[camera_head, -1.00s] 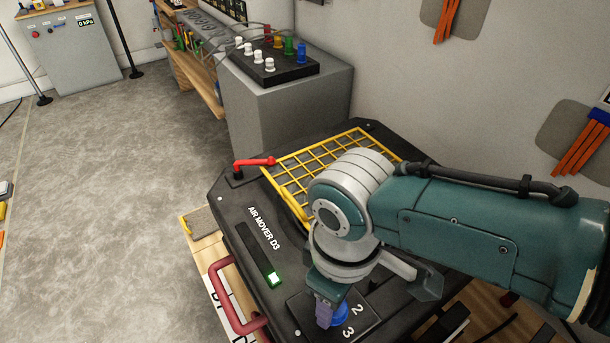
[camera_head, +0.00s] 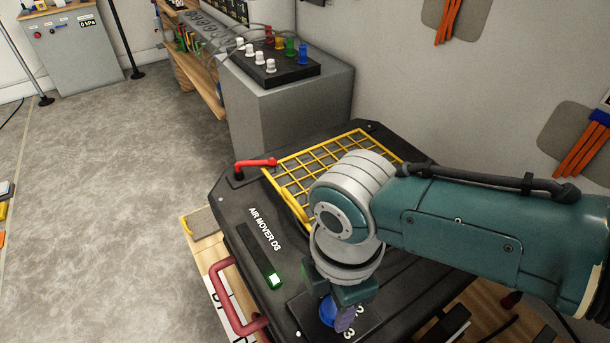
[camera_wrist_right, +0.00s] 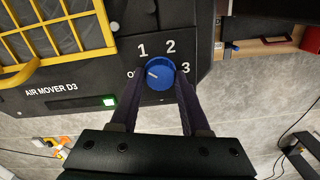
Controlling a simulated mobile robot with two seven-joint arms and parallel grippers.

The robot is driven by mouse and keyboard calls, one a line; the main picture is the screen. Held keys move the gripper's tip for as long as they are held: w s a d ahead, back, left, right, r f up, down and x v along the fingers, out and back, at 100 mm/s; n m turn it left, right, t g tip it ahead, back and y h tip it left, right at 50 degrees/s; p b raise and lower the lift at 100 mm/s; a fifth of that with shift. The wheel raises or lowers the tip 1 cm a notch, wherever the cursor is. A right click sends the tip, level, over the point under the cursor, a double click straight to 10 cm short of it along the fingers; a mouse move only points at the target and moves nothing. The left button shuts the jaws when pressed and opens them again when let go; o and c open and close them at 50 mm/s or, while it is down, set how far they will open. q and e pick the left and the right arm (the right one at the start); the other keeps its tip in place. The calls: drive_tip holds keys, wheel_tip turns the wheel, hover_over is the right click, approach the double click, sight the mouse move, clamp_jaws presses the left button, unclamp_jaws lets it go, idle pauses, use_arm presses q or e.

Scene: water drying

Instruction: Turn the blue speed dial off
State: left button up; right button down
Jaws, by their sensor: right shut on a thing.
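The blue speed dial (camera_head: 327,312) sits on the front right panel of the black air mover (camera_head: 235,212). My right gripper (camera_head: 336,312) points down at the dial. Its two dark fingers are on either side of the dial, shut on it, as the right wrist view (camera_wrist_right: 159,75) shows. In the head view a finger hides part of the dial. My left gripper is not in view.
A lit green indicator (camera_head: 275,281) is left of the dial. A red handle (camera_head: 237,305) stands at the air mover's near left edge, and a red lever (camera_head: 255,163) at its far left corner. A yellow grille (camera_head: 300,180) covers its top. Open floor (camera_head: 110,200) lies left.

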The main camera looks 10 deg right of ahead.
drive_tip(key=n, duration=0.5)
drive_tip(key=shift+b, duration=0.3)
drive_tip(key=shift+n, duration=1.3)
drive_tip(key=shift+c, duration=1.9)
unclamp_jaws()
wheel_tip(320, 180, up, 10)
drive_tip(key=p, duration=0.2)
drive_tip(key=shift+p, duration=0.35)
